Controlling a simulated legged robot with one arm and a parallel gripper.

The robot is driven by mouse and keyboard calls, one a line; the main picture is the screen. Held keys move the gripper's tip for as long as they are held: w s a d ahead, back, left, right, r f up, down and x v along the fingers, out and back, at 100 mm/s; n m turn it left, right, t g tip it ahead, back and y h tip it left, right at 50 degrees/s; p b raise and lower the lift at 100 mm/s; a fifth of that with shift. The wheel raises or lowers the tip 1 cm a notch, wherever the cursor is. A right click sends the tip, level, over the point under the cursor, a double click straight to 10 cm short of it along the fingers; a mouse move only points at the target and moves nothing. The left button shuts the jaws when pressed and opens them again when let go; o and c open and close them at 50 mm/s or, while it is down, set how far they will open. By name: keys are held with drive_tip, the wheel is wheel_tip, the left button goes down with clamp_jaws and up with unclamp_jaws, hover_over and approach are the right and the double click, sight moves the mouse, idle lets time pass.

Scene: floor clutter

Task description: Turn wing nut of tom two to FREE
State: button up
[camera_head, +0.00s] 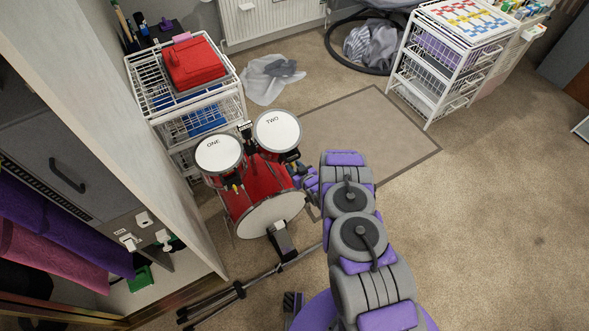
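Tom two (277,130) is a small drum with a white head marked "TWO". It is mounted at the top right of a red bass drum (238,205). Tom one (218,153), marked "ONE", is mounted to its left. My gripper (298,171) is at the lower right side of tom two, close to its underside. The gripper is small and dark here, and I cannot tell whether its fingers are open or shut, or whether they touch anything. I cannot make out the wing nut of tom two or its setting.
A white wire rack (200,120) with a red case (193,63) stands close behind the drums. A pale cabinet side (120,130) is at the left. A black stand (235,291) lies in front. A flat mat (385,140) and open carpet are to the right.

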clamp_jaws()
idle(0.4)
